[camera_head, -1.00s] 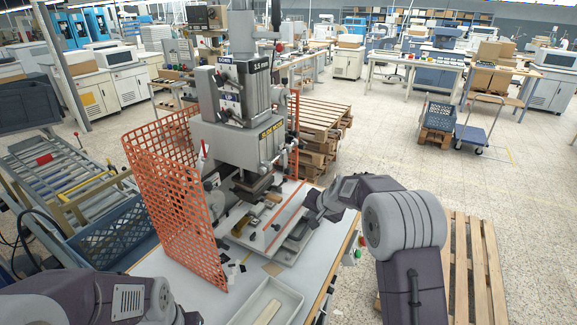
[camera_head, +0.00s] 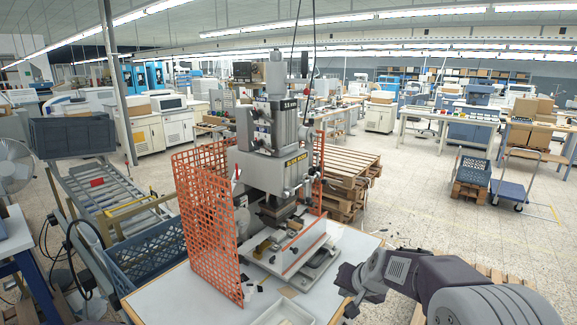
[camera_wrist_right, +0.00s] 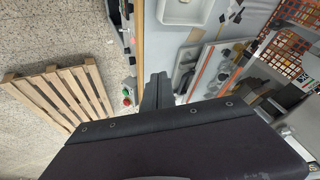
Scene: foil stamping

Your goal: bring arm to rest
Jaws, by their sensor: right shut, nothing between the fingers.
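My right arm comes in from the lower right of the head view. Its gripper (camera_head: 352,289) is shut and empty, over the right edge of the white worktable (camera_head: 180,296). In the right wrist view the shut fingers (camera_wrist_right: 158,90) show in front of the table edge, touching nothing that I can see. The grey stamping press (camera_head: 268,165) stands upright on the table to the left of the gripper, with its base plate (camera_head: 300,252) in front. My left gripper is out of the head view.
An orange mesh guard (camera_head: 208,225) stands left of the press. A pale tray (camera_head: 283,313) lies at the table's front. A wooden pallet (camera_wrist_right: 62,92) lies on the floor beside the table. A blue crate (camera_head: 150,252) and roller conveyor (camera_head: 105,193) stand left.

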